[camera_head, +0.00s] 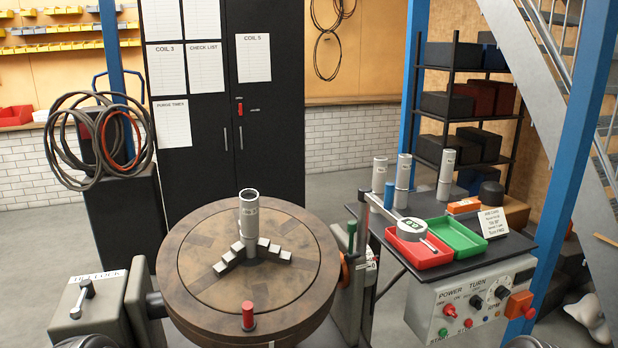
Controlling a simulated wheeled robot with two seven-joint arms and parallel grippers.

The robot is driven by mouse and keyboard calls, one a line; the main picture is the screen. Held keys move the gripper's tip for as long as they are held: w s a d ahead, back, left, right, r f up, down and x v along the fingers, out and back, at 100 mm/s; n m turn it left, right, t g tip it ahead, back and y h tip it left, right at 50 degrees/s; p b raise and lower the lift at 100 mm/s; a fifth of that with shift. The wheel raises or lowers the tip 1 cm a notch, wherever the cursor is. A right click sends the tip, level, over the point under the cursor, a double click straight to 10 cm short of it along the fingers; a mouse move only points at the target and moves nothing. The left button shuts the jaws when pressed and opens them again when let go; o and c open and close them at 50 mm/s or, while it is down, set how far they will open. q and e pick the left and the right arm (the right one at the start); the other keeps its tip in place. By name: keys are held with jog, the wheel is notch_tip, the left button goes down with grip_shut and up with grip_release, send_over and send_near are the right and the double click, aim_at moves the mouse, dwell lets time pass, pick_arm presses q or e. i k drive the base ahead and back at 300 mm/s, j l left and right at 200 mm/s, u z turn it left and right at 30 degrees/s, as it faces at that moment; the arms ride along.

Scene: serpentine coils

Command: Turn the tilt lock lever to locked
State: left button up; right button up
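No locked or unlocked marking is readable. Neither of my grippers shows; only dark rounded shapes, possibly parts of my arms, show at the bottom edge.
A round turntable (200,284) stands right of the lock box, with a grey post (249,222) and a red-topped peg (248,315). A black table (500,250) with trays stands at right, above a control panel (462,308). A dark pedestal with cable coils (60,140) stands behind the box.

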aim_at(87, 287)
jog(key=u, duration=1.3)
